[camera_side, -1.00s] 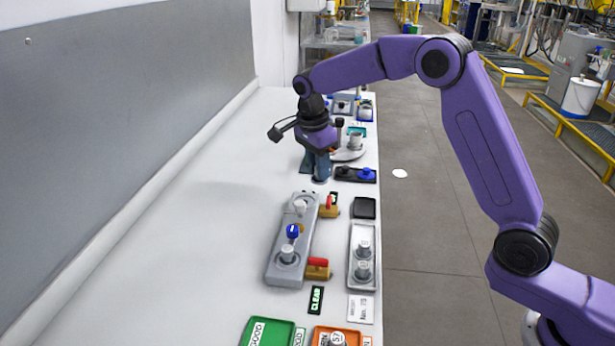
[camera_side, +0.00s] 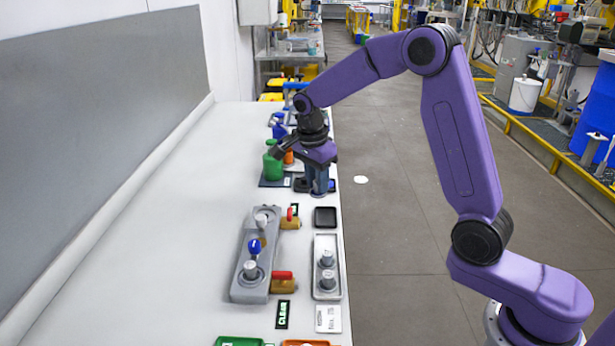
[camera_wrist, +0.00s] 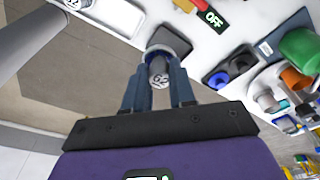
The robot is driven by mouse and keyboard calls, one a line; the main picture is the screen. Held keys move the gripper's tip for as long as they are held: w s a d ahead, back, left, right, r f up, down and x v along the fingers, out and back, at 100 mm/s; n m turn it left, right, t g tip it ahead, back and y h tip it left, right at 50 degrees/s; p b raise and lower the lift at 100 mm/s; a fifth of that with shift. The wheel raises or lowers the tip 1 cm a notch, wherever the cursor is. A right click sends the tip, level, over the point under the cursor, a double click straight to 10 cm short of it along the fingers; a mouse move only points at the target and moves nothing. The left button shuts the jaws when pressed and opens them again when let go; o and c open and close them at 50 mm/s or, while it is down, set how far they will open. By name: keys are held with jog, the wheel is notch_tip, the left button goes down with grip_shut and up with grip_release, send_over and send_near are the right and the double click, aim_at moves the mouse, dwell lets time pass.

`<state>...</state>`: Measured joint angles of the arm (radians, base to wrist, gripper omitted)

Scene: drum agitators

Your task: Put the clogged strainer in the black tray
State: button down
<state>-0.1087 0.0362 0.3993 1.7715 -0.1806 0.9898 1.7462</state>
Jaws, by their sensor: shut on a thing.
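My gripper (camera_wrist: 158,92) is shut on a grey cylindrical strainer (camera_wrist: 158,70) with a white, numbered top, seen between the fingers in the wrist view. In the side view, my gripper (camera_side: 318,190) points down beyond the small square black tray (camera_side: 324,217); the strainer cannot be made out there. The black tray also shows in the wrist view (camera_wrist: 170,37), just past the strainer, which overlaps its edge in the picture. The tray looks empty. I cannot tell how high the strainer is above the bench.
A dark two-well holder (camera_wrist: 230,65) with black and blue parts is close by. A grey tray with two cylinders (camera_side: 327,267) and a grey valve block (camera_side: 252,262) with red-handled valves lie nearer. A green container (camera_side: 273,166) stands beyond. The bench's left side is clear.

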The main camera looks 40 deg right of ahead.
jog(key=shift+w+d+f, duration=0.25)
jog(key=shift+d+f, duration=0.55)
jog(key=shift+f, duration=0.8)
jog(key=shift+w+d+f, duration=0.2)
jog(key=shift+d+f, duration=0.55)
jog(key=shift+f, duration=0.85)
jog(key=shift+w+d+f, duration=0.25)
jog(key=shift+d+f, duration=0.55)
jog(key=shift+f, duration=0.8)
jog(key=shift+f, duration=0.4)
jog(key=c, duration=0.8)
grip_release()
jog(key=shift+c, duration=0.2)
jog(key=o, duration=0.3)
jog(key=shift+r, duration=0.25)
